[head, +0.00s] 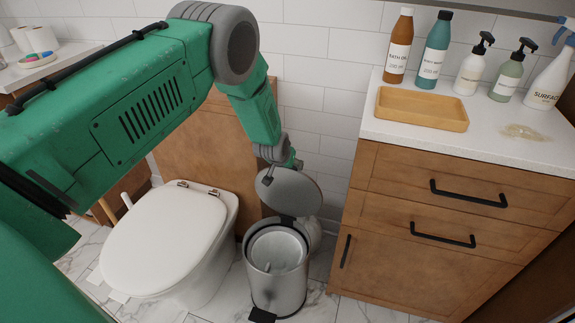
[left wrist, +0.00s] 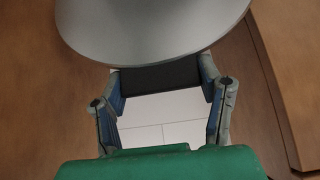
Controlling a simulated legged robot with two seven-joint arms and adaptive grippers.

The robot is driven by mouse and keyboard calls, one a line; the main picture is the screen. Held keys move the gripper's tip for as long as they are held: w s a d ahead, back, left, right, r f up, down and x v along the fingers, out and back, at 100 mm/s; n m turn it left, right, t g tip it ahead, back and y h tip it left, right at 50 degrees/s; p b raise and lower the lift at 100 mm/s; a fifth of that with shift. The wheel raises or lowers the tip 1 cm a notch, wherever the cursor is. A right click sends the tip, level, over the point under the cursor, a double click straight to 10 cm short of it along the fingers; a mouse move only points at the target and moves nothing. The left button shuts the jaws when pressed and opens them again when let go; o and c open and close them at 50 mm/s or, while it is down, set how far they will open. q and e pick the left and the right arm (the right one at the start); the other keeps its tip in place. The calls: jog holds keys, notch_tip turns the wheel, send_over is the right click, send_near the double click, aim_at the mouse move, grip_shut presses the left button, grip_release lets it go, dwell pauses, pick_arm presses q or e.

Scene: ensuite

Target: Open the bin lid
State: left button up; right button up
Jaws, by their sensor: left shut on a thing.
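The small steel bin (head: 277,282) stands on the floor between the toilet and the cabinet. Its round grey lid (head: 291,193) is raised and tilted up at the back, so the inner liner (head: 277,246) shows. A black pedal (head: 262,315) is at its front. My right gripper is out of view.
The closed toilet (head: 165,235) stands close to the bin's left. The wooden cabinet (head: 420,220) is on the right, with a tray (head: 421,107) and several bottles on its counter. White tiled wall is behind; some marble floor is clear in front.

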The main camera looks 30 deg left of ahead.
pick_arm(q)
jog(key=shift+w+f, duration=0.1)
dwell(0.3)
jog(key=o, duration=1.7)
jog(key=shift+f, duration=0.1)
jog(key=shift+r, duration=0.3)
jog(key=v, duration=1.1)
jog(key=shift+s, duration=0.2)
